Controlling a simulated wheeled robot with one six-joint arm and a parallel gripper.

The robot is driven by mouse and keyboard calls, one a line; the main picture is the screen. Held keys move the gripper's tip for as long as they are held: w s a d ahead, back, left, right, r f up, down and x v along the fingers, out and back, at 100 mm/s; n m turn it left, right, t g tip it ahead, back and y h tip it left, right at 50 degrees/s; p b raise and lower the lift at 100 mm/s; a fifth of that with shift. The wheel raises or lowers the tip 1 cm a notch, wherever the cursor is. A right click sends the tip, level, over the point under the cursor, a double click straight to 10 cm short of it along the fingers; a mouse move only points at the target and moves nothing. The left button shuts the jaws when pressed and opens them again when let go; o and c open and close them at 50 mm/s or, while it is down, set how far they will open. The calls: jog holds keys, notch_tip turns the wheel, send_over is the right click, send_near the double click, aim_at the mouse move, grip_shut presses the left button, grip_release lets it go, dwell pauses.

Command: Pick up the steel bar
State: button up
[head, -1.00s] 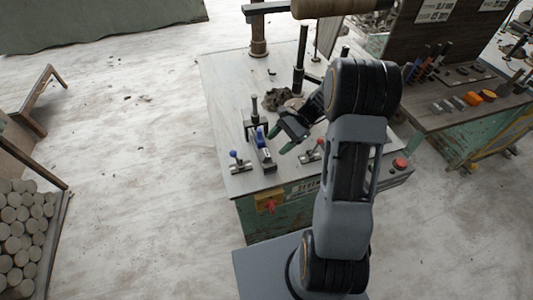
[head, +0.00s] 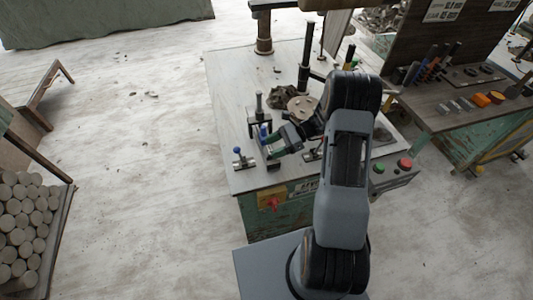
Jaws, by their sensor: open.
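My gripper (head: 271,147) is open and points to the left, low over the front part of the worktable (head: 228,120). Its fingers are at a small dark fixture with a blue part (head: 263,132) and cover much of it. I cannot surely make out the steel bar; it may be hidden behind the fingers at this fixture. I cannot tell whether the fingers touch anything.
A blue-knobbed clamp (head: 242,160) stands left of the gripper, and a dark upright post (head: 258,104) behind it. A taller dark post (head: 305,60) rises farther back. Green and red buttons (head: 404,164) sit at the right. The table's left strip is clear.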

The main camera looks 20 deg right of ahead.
jog(key=shift+x, duration=1.2)
jog(key=shift+c, duration=0.2)
jog(key=c, duration=0.9)
jog(key=shift+r, duration=0.15)
